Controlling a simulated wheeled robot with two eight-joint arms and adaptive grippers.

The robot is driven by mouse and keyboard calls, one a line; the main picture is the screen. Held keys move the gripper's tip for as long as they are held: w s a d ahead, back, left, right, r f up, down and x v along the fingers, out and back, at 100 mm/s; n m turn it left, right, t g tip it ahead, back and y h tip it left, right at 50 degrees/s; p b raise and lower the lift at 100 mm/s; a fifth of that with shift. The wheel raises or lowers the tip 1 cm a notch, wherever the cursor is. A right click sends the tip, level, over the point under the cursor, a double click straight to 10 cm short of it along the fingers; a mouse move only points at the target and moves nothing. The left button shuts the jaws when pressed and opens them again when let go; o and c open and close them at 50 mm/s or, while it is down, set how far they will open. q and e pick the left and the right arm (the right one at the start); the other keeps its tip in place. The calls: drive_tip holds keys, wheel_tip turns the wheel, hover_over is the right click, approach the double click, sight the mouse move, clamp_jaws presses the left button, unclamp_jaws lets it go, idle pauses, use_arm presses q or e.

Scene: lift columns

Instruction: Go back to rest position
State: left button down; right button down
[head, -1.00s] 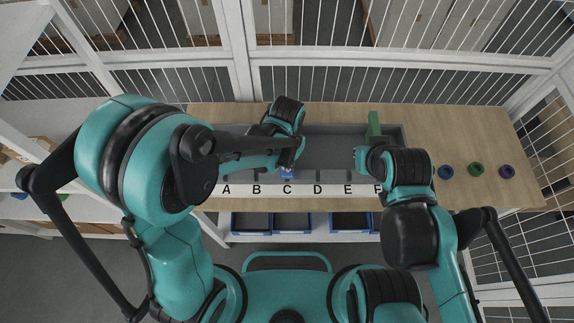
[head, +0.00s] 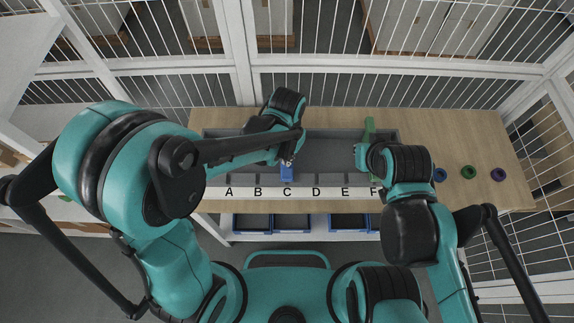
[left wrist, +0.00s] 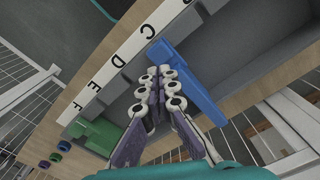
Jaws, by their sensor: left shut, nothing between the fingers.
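My left gripper (head: 288,160) is over the grey tray (head: 336,150) near the letter C. In the left wrist view its fingers (left wrist: 152,98) are together with nothing between them. A blue column piece (head: 287,173) is in the tray behind C. It lies long and blue beside the fingers in the left wrist view (left wrist: 190,85); I cannot tell whether they touch. A green column piece (head: 369,132) is at the tray's right end near F, and shows in the left wrist view (left wrist: 98,134). My right arm covers that corner, and I cannot make out its gripper.
The wooden table (head: 455,130) carries a white letter strip (head: 300,192) and blue, green (head: 469,173) and purple (head: 498,175) rings at the right. Blue-edged bins (head: 292,222) stand below. White wire fencing (head: 300,85) is behind.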

use_arm(q)
wheel_tip(320, 180, up, 2)
drive_tip(key=shift+r+p, duration=0.15)
drive_tip(key=shift+p, duration=0.4)
drive_tip(key=s+a+f+n+t+b, duration=0.2)
drive_tip(key=a+n+t+b, duration=0.1)
drive_tip(key=a+b, duration=0.6)
drive_tip(key=s+a+f+n+t+b, duration=0.2)
drive_tip(key=s+a+n+t+b, duration=0.1)
drive_tip(key=a+b, duration=0.5)
drive_tip(key=shift+a+f+t+b, duration=0.25)
drive_tip(key=shift+a+t+b, duration=0.15)
drive_tip(key=shift+t+b, duration=0.2)
drive_tip(key=shift+s, duration=0.1)
idle(1.4)
